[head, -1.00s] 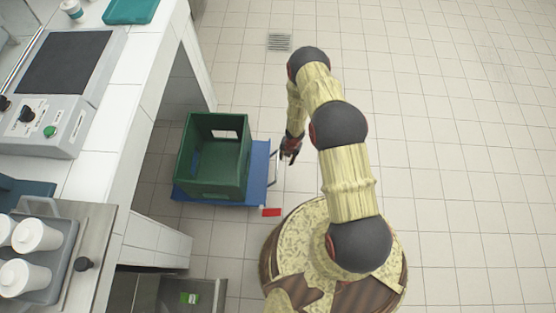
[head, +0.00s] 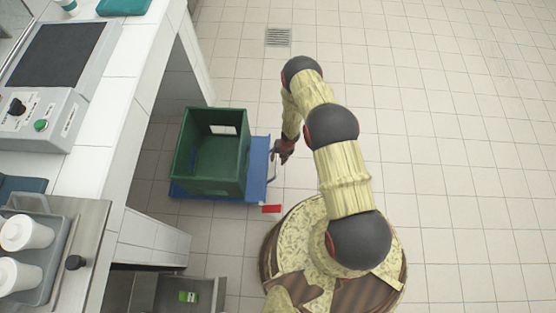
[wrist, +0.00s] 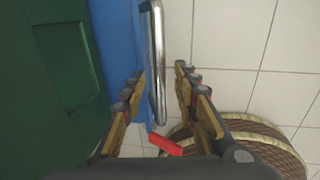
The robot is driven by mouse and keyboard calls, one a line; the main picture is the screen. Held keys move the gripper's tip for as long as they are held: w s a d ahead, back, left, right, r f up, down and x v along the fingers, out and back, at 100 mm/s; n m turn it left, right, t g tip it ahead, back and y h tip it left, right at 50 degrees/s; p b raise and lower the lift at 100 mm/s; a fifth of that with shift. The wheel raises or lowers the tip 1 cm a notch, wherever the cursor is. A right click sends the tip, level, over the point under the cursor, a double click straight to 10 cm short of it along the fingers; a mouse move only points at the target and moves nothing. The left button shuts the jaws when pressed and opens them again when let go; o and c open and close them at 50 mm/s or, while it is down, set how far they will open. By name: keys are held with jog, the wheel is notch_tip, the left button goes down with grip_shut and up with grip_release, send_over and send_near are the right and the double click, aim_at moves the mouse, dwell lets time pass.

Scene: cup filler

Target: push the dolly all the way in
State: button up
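The blue dolly (head: 258,170) stands on the tiled floor beside the counter's open bay, with a green crate (head: 247,160) on it. Its left part lies at the bay's opening. A metal handle bar (wrist: 158,62) runs along the dolly's right side. My gripper (head: 280,158) is at that handle. In the wrist view my gripper (wrist: 160,75) has its two fingers apart, with the bar lying between them towards the left finger. I cannot tell whether a finger touches the bar. A red tab (wrist: 165,145) shows at the dolly's near right corner.
The white tiled counter (head: 150,105) rises left of the dolly, with a machine (head: 55,95) and a tray of white cups (head: 60,235) on top. A low metal bin (head: 150,293) stands at the bottom. Open floor lies to the right.

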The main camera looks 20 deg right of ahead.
jog(key=shift+f, duration=0.15)
jog(key=shift+c, duration=0.8)
grip_shut()
